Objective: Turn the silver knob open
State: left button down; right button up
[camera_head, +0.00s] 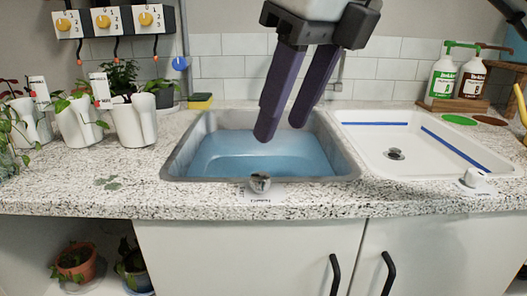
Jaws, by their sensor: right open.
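The silver knob (260,182) sits at the front rim of the left basin, above a small label on the counter edge. My right gripper (282,129) comes down from the top of the view with its two dark purple fingers apart and nothing between them. Its fingertips appear over the blue water in the left basin (345,160), behind the knob and apart from it. The knob is not hidden. My left gripper is not in view.
White pots (135,125) with plants stand at the left. A sponge (200,101) lies behind the left basin. Bottles (442,78) stand back right. The counter's front left is mostly clear.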

aim_at(261, 176)
jog(key=b+x, duration=0.2)
jog(key=x, duration=0.6)
jog(key=shift+w+a+f+b, duration=0.1)
jog(key=shift+f+b, duration=0.25)
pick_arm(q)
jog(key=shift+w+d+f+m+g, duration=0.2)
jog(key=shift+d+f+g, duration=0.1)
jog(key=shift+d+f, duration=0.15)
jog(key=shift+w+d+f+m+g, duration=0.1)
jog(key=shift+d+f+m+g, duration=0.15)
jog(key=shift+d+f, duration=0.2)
pick_arm(e)
jog(key=shift+w+a+f, duration=0.2)
jog(key=shift+w+f, duration=0.05)
jog(key=shift+f, duration=0.4)
jog(key=shift+c, duration=0.4)
